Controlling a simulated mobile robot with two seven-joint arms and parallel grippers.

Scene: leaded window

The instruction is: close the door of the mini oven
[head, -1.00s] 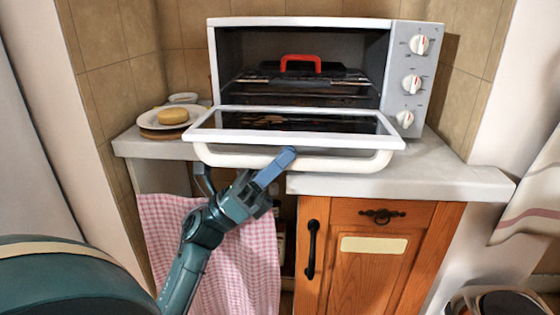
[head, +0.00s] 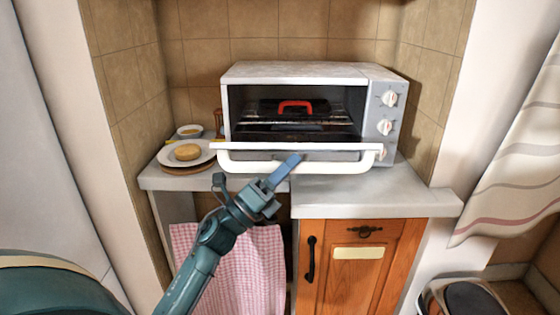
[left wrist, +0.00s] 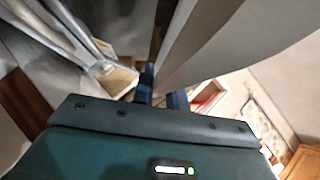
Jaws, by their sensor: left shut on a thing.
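The mini oven (head: 300,74) stands on the counter with its front uncovered. Its door (head: 225,147) is open, hinged at the bottom, and seen almost edge-on, tilting out towards me. The white bar handle (head: 240,167) runs along the door's outer side. My left gripper (head: 289,167) is shut on the middle of this handle. In the left wrist view, the gripper's dark fingers (left wrist: 163,92) close around a pale bar, the handle (left wrist: 195,55). Inside the oven are a rack and a dark tray with a red handle (head: 295,106). My right gripper is not in view.
A plate with a bun (head: 187,152) and a small bowl (head: 190,131) stand left of the oven. The counter (head: 420,196) is bare at the right. A wooden cabinet (head: 380,280) and a pink checked cloth (head: 240,270) are below. Tiled walls close in both sides.

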